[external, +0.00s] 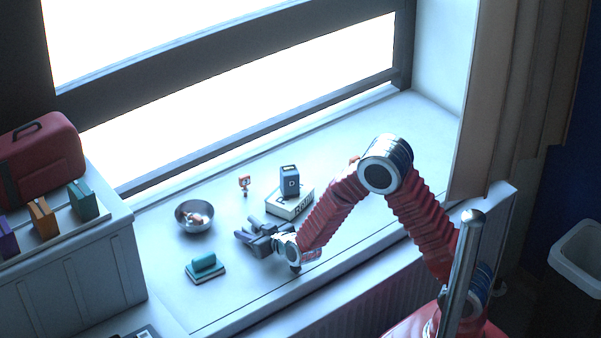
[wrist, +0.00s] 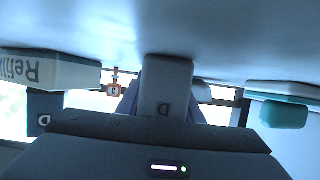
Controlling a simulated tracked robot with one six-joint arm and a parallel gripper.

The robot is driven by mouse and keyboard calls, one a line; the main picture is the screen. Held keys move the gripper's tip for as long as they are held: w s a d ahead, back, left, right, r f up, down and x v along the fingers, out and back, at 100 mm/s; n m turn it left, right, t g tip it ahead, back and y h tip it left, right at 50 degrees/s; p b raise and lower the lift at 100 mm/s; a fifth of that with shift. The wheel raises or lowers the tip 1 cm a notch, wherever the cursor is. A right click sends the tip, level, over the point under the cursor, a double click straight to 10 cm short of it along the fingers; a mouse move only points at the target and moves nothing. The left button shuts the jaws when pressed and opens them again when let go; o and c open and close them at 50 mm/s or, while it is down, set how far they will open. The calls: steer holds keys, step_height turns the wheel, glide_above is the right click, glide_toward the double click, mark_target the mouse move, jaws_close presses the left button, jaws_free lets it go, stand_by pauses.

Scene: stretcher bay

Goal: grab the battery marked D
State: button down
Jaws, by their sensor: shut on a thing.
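A grey block marked D (wrist: 166,85) is between the jaws of my gripper (wrist: 165,100) in the wrist view, where the scene appears upside down. My gripper is shut on it. In the external view my gripper (external: 258,239) is low over the pale sill, and the held block is hard to make out there. That dark block also shows at the left of the wrist view (wrist: 44,112). I cannot tell whether the held block touches the sill.
A small orange and white item (external: 244,183) stands behind my gripper. A teal block on a base (external: 205,266) lies at the front left. The sill (external: 350,240) is clear on the right, and the window frame bounds the back.

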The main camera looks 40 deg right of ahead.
mark_target(248, 224)
steer(key=shift+r, duration=0.2)
step_height(248, 224, up, 10)
steer(key=shift+f, duration=0.1)
stand_by(0.7)
steer(key=shift+w, duration=0.1)
stand_by(0.4)
